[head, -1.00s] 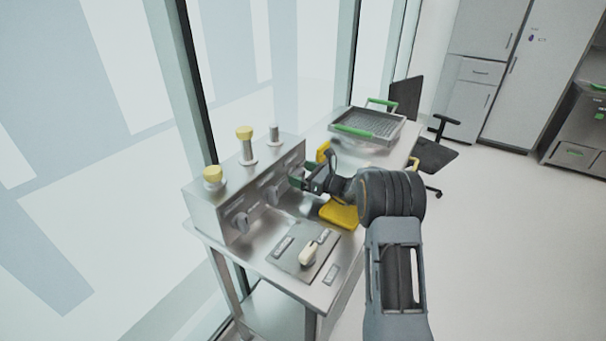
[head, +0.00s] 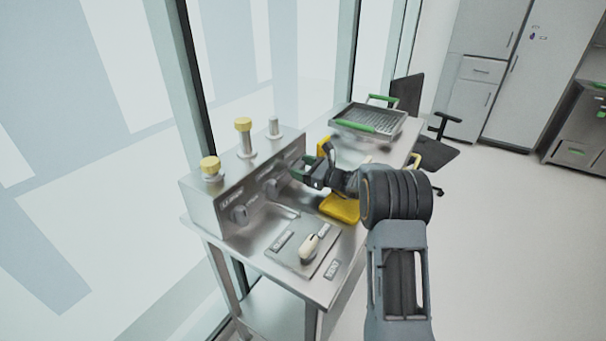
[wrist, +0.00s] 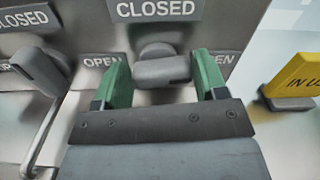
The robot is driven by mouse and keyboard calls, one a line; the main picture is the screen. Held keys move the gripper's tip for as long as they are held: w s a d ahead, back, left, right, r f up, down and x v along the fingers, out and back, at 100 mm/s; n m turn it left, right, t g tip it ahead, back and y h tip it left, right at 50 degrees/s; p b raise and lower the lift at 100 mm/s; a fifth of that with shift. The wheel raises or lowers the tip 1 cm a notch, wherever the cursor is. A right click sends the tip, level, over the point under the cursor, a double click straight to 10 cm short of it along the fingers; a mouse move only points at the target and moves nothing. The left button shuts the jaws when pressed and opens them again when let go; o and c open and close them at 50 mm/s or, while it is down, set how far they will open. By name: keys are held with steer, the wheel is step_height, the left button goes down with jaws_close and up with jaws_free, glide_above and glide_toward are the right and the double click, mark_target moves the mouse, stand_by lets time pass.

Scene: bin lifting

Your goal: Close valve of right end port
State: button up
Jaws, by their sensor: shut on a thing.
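The steel port box (head: 203,214) stands on the bench with a row of valve handles on its front. The right end valve's grey handle (wrist: 163,70) shows in the wrist view below a CLOSED label (wrist: 155,9), with OPEN labels at both sides. The handle lies crosswise, roughly level, between the green fingertips of my gripper (wrist: 163,78). My gripper is shut on this handle. In the head view my gripper (head: 307,171) is at the right end of the box front and hides that valve.
Another valve handle (wrist: 40,68) is close on the left in the wrist view. A yellow IN USE sign (wrist: 296,78) stands at right. The bench also holds a yellow piece (head: 341,208), a switch panel (head: 290,250) and a green-handled tray (head: 368,139).

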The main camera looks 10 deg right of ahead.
steer(key=n+b, duration=0.2)
steer(key=b, duration=0.2)
steer(key=f+n+b, duration=0.1)
steer(key=n+b, duration=0.1)
steer(key=b, duration=0.2)
steer(key=shift+s+a+n, duration=0.15)
steer(key=shift+s+n, duration=0.05)
steer(key=shift+n, duration=0.1)
steer(key=n+b, duration=0.2)
steer(key=b, duration=0.2)
steer(key=n+b, duration=0.2)
steer(key=b, duration=0.2)
steer(key=shift+s+a+n, duration=0.15)
steer(key=shift+n, duration=0.15)
steer(key=n+b, duration=0.4)
steer(key=b, duration=0.2)
steer(key=shift+s+a+f, duration=0.1)
steer(key=shift+a, duration=0.05)
steer(key=n+b, duration=0.2)
steer(key=b, duration=0.1)
steer(key=shift+n, duration=0.3)
steer(key=shift+n+b, duration=0.3)
steer(key=shift+b, duration=0.2)
steer(key=shift+r, duration=0.2)
steer(key=o, duration=0.9)
steer(key=shift+o, duration=0.2)
